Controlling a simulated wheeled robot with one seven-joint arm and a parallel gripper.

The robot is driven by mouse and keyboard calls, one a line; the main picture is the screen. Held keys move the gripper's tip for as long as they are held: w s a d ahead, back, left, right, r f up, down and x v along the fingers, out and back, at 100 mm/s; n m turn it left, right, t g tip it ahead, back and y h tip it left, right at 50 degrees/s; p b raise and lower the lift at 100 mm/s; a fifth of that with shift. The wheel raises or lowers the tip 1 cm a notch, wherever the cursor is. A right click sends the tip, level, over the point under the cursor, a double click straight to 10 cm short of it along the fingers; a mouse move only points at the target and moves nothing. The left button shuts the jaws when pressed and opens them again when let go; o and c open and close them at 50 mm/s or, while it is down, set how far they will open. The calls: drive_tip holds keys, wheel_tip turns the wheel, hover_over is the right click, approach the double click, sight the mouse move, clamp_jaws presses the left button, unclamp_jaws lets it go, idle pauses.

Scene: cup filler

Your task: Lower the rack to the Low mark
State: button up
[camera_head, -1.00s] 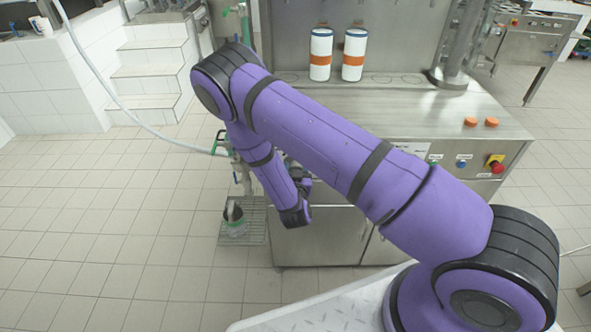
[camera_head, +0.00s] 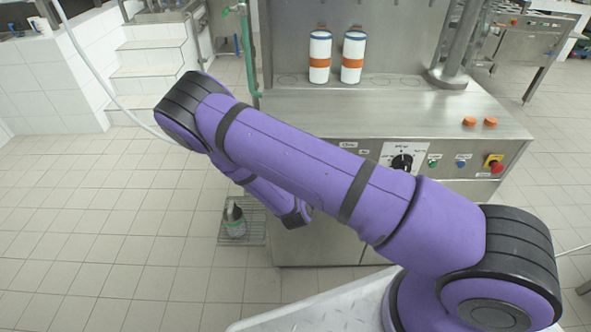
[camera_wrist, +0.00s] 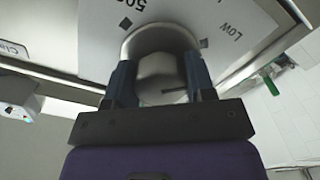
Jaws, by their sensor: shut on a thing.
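My gripper (camera_wrist: 160,88) is shut on a rounded grey handle (camera_wrist: 160,45) in the wrist view, with a dark finger on each side of it. Behind the handle is a pale scale plate (camera_wrist: 225,25) printed with "LOW" and "500", with dark square marks near the words. Which mark the handle points at cannot be told. In the head view a wire rack (camera_head: 258,233) stands low at the left side of the steel machine. A small container (camera_head: 236,228) is on it. My arm hides the gripper and handle in the head view.
The steel machine (camera_head: 330,250) has a black dial (camera_head: 402,162), buttons and a red stop (camera_head: 493,163) on its front. The tiled floor (camera_head: 110,230) at left is clear.

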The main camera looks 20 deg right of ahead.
idle(0.3)
drive_tip(key=o, duration=0.9)
drive_tip(key=v, duration=1.1)
drive_tip(key=shift+w, duration=0.15)
